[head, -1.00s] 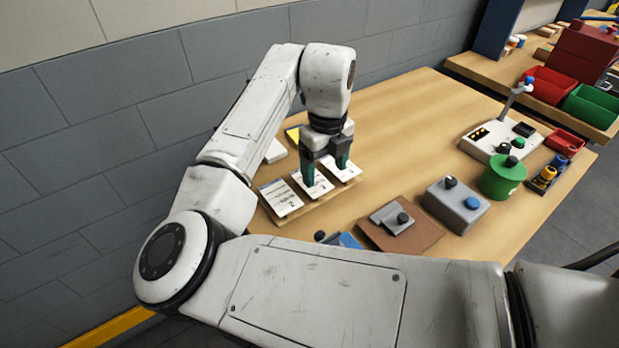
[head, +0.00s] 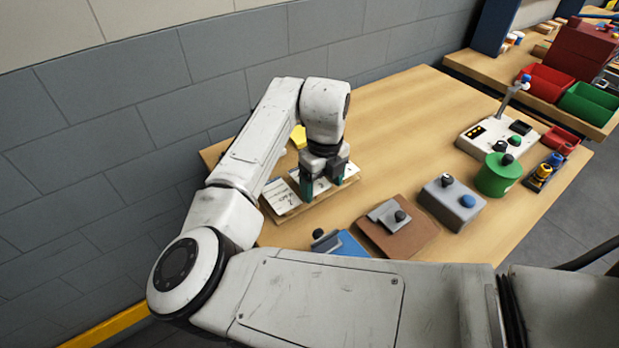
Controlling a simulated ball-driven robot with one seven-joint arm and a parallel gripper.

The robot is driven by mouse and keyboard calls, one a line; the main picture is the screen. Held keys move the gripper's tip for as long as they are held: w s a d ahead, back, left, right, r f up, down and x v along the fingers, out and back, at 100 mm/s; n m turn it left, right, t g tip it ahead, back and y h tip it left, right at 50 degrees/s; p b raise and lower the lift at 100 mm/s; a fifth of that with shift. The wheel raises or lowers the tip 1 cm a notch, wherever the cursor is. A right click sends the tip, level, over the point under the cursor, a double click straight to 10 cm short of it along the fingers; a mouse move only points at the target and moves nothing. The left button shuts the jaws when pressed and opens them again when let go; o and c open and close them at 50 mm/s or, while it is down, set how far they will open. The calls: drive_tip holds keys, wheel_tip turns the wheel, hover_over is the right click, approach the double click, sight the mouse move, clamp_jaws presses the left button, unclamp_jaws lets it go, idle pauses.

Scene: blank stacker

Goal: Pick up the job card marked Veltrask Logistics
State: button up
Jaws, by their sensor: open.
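White job cards lie side by side on a wooden board (head: 349,184) on the workbench. The left card (head: 281,197) shows most of its face, with dark print and a number. The other cards are partly hidden by my gripper. The print is too small to read, so I cannot tell which card is marked Veltrask Logistics. My gripper (head: 322,187) points down over the middle and right part of the card row. Its greenish fingers are apart, with the tips low at the cards. I cannot tell whether a card is between them.
A yellow item (head: 298,136) lies behind the board. In front and to the right stand a blue item (head: 343,243), a brown block with a grey clamp (head: 397,234), a grey box (head: 452,204) and a green cylinder (head: 497,176). The bench middle (head: 400,130) is clear.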

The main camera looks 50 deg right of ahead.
drive_tip(key=shift+f, duration=0.2)
drive_tip(key=shift+c, duration=0.4)
drive_tip(key=c, duration=0.7)
